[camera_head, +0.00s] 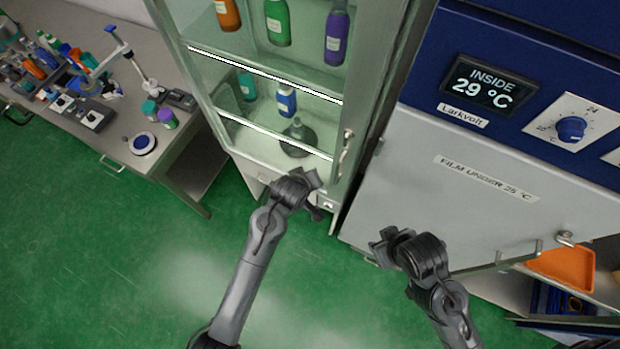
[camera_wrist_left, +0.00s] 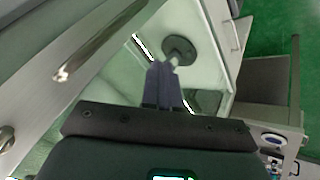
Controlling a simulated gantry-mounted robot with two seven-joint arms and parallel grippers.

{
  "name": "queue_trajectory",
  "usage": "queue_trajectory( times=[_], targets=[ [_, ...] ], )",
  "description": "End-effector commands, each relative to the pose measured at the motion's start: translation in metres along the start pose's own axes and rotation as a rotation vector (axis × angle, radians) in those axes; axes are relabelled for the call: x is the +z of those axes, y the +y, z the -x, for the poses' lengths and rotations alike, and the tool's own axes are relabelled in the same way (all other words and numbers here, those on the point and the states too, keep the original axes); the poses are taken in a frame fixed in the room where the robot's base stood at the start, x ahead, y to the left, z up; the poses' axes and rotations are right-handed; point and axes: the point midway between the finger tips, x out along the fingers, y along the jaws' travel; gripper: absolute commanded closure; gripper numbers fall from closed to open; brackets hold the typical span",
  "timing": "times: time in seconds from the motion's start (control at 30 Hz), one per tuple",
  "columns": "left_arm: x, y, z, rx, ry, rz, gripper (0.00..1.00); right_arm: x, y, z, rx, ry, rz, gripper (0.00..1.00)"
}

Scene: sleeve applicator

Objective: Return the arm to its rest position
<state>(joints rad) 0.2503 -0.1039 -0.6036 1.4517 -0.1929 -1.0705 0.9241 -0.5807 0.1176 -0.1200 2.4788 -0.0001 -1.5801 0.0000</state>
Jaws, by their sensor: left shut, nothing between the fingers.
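My left gripper (camera_head: 316,196) is in front of the lower edge of the glass-fronted cabinet (camera_head: 262,174), on an arm that rises from the bottom of the head view. In the left wrist view its two dark fingers (camera_wrist_left: 163,88) are together, with nothing between them. My right gripper (camera_head: 383,247) is in front of the grey door (camera_head: 480,200) of the blue-topped unit. Its fingers are too small and dark to tell whether they are apart. No object shows in it.
The cabinet holds several bottles, including a blue one (camera_head: 286,101), and a dark round-based item (camera_head: 297,140). Its handle (camera_head: 345,152) is near my left gripper. A bench (camera_head: 184,140) with lab items is at left. An orange tray (camera_head: 563,268) is at right. Green floor (camera_head: 120,260) is open at lower left.

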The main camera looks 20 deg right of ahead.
Motion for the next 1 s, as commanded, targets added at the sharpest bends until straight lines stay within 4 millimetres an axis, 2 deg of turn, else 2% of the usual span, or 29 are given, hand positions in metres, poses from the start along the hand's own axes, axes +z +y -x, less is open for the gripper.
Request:
queue_trajectory(
  times=[0.23,0.33,0.47,0.57,0.67,0.77,0.8,0.87,0.9,1.0],
  targets=[
    [0.005,0.003,0.011,-0.001,-0.004,0.001,1.00,0.000,0.000,-0.001,0.000,0.000,0.000,0.62],
    [0.019,-0.002,0.009,-0.007,-0.026,0.009,1.00,0.000,0.000,0.000,0.000,0.000,0.000,0.62],
    [0.058,-0.025,0.000,-0.035,-0.088,0.040,1.00,-0.001,0.000,0.003,0.000,0.001,0.000,0.62],
    [0.102,-0.059,0.003,-0.065,-0.144,0.106,1.00,-0.003,0.000,0.008,0.000,0.001,0.000,0.62],
    [0.134,-0.102,0.027,-0.103,-0.164,0.203,1.00,-0.005,0.001,0.014,0.002,0.002,0.002,0.62],
    [0.154,-0.153,0.072,-0.167,-0.167,0.244,1.00,-0.006,0.002,0.019,0.003,0.002,0.003,0.62],
    [0.159,-0.173,0.094,-0.198,-0.166,0.240,1.00,-0.007,0.002,0.021,0.003,0.002,0.004,0.62],
    [0.161,-0.200,0.129,-0.242,-0.162,0.211,1.00,-0.008,0.002,0.024,0.004,0.002,0.005,0.62],
    [0.160,-0.215,0.153,-0.271,-0.160,0.183,1.00,-0.008,0.002,0.025,0.005,0.002,0.005,0.62],
    [0.149,-0.242,0.210,-0.331,-0.151,0.085,1.00,-0.009,0.002,0.027,0.004,0.001,0.005,0.62]
  ],
)
